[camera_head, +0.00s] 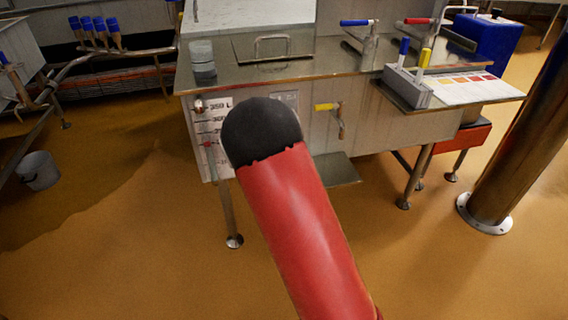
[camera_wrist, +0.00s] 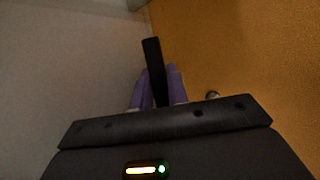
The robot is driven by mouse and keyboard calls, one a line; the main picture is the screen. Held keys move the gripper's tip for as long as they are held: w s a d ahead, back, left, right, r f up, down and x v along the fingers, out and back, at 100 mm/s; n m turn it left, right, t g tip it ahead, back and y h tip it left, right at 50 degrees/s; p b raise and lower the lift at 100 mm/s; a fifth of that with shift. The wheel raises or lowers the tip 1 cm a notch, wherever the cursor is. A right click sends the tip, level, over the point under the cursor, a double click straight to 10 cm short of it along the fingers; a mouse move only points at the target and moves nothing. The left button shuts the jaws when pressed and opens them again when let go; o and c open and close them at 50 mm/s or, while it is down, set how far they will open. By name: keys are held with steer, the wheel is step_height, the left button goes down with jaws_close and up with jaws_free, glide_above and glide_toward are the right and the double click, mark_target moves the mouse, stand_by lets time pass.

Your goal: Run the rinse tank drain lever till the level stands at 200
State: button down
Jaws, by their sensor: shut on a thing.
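The rinse tank (camera_head: 375,125) is a steel tank with a level scale (camera_head: 213,120) on its left front. The marks 350 L and 300 can be made out; lower ones are too small. A reddish mark (camera_head: 207,142) sits below the 300 line; I cannot read the exact level. In the wrist view, the purple fingers of my gripper (camera_wrist: 154,92) are shut on a black bar (camera_wrist: 152,60), which looks like the drain lever, beside a grey wall. In the head view my red arm hides my gripper and the lever.
A yellow-handled tap (camera_head: 326,107) is on the tank front, right of my arm. A clear container (camera_head: 202,62) stands on the top. Blue (camera_head: 356,22) and red (camera_head: 418,20) handles rise behind. A steel post (camera_head: 510,150) stands at right.

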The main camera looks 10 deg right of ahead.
steer(key=shift+f+y, duration=0.2)
steer(key=shift+y, duration=0.2)
steer(key=c, duration=1.6)
jaws_free()
steer(key=shift+c, duration=0.2)
steer(key=v, duration=0.7)
steer(key=shift+s+a+r, duration=0.2)
steer(key=shift+r, duration=0.1)
